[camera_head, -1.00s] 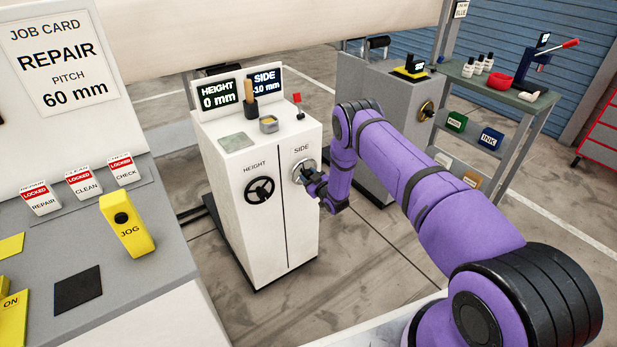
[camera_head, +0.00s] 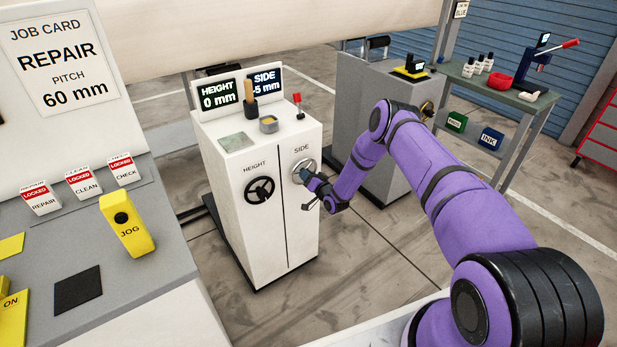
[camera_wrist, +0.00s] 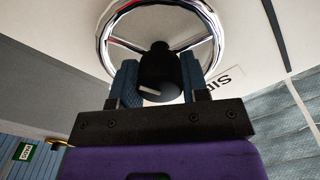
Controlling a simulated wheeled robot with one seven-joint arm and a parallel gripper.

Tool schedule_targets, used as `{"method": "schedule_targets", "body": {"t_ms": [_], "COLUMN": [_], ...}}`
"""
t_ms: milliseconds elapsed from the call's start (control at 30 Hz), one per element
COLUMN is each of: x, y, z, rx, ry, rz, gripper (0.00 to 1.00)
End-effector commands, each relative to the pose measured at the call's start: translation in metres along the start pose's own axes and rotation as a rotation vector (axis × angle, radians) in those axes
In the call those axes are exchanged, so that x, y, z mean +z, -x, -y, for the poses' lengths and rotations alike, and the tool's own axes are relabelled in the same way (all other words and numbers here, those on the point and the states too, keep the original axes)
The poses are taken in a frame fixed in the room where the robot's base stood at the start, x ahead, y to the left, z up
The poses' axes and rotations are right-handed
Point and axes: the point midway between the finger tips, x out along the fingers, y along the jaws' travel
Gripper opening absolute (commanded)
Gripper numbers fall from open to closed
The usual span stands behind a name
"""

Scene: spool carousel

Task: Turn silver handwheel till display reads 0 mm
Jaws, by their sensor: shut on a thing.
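The silver handwheel (camera_head: 299,164) sits under the word SIDE on the front of a white cabinet (camera_head: 240,180). It shows large in the wrist view (camera_wrist: 207,22), with a dark hub or knob (camera_wrist: 158,75) in front of it. My gripper (camera_head: 306,173) is at the wheel, and its two blue fingers stand on either side of the dark knob, shut on it, in the wrist view (camera_wrist: 157,80). The SIDE display (camera_head: 267,81) on the cabinet top reads -5 mm. The HEIGHT display (camera_head: 219,96) reads 0 mm.
A black handwheel (camera_head: 259,190) marked HEIGHT is left of the silver one. The cabinet top holds a wooden-handled tool (camera_head: 250,100), a small tin (camera_head: 268,124) and a red-tipped lever (camera_head: 298,105). A grey cabinet (camera_head: 385,130) stands behind my arm. A control desk (camera_head: 130,260) is at the left.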

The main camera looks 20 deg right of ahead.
Motion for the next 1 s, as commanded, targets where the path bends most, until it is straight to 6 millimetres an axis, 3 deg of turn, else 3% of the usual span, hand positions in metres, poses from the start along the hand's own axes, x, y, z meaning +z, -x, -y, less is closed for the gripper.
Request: {"method": "schedule_targets", "body": {"t_ms": [600, 1000], "x": [0.0009, 0.0016], "y": [0.0012, 0.0014], "z": [-0.0011, -0.001], "rx": [0.003, 0.003], "ry": [-0.553, -0.743], "rz": [0.001, 0.002], "gripper": [0.18, 0.18]}}
